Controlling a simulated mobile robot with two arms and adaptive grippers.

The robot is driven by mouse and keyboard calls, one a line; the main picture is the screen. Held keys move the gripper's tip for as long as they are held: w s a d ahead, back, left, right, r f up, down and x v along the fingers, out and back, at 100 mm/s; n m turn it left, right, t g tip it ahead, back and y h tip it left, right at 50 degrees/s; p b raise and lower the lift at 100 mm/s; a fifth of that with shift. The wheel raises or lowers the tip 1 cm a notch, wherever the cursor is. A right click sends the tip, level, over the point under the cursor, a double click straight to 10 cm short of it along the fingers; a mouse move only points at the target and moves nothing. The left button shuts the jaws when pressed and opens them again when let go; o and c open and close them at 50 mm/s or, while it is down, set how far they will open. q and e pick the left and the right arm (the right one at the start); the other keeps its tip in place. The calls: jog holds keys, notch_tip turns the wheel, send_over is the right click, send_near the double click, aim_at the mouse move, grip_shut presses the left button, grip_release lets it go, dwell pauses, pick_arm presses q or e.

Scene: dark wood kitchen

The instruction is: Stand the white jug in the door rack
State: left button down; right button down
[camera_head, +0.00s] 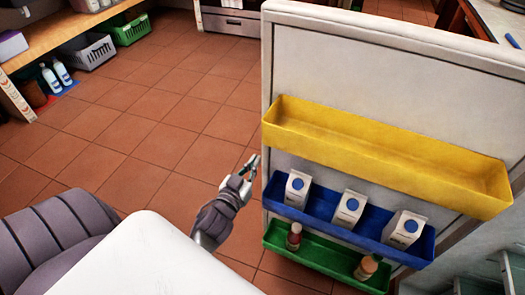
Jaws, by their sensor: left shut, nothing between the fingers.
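The open fridge door (390,80) carries a yellow rack (390,155), a blue rack (325,222) below it and a green rack (325,262) lowest. Three white jug-like cartons with blue caps stand in the blue rack: left (297,190), middle (347,211) and right (403,231). I cannot tell which of them is the task's white jug. The yellow rack is empty. My left gripper (252,168) is shut and empty, just left of the door, near the left carton but apart from it. My right gripper is out of view.
Two small bottles, one red (294,236) and one with an orange cap (367,268), stand in the green rack. Wooden shelving (80,32) with crates and white bottles (62,72) is at upper left. The tiled floor (150,130) between is clear.

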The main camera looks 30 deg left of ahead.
aim_at(263, 150)
pick_arm(q)
jog(key=w, duration=0.5)
jog(key=shift+w+a, duration=0.15)
jog(key=shift+a, duration=0.25)
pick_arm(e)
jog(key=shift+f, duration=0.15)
pick_arm(q)
jog(key=shift+w, duration=0.1)
